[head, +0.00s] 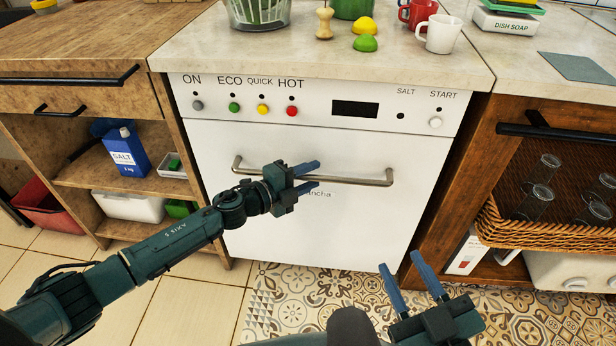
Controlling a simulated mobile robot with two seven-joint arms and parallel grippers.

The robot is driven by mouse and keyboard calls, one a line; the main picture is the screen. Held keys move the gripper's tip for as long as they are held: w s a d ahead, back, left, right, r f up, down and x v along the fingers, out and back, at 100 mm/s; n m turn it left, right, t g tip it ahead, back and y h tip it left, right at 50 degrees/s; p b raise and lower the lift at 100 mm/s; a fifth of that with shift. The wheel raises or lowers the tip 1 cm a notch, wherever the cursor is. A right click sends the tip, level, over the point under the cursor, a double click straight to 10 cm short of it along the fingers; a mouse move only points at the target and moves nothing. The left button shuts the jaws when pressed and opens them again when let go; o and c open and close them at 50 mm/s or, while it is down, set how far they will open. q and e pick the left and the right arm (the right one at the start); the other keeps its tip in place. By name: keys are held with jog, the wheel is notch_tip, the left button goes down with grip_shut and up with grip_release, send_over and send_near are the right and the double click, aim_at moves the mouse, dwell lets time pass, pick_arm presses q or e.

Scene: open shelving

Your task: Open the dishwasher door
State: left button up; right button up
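The white dishwasher (300,227) stands under the counter with its door closed. Its metal bar handle (362,182) runs across the upper part of the door. My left gripper (315,176) is in front of the handle's left-middle part, with its fingers parted and pointing right. It hides part of the bar, and I cannot tell whether it touches it. My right gripper (402,270) is low at the lower right, over the patterned floor. Its fingers are spread and empty, away from the door.
Open shelves at left hold a blue salt box (126,151). At right, a wicker basket (540,238) with glasses sits in a wooden cabinet with a dark handle (560,133). Mugs (441,34) stand on the counter (300,55). The patterned floor (300,300) before the door looks clear.

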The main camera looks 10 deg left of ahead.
pick_arm(q)
jog(key=shift+c, duration=0.4)
grip_shut()
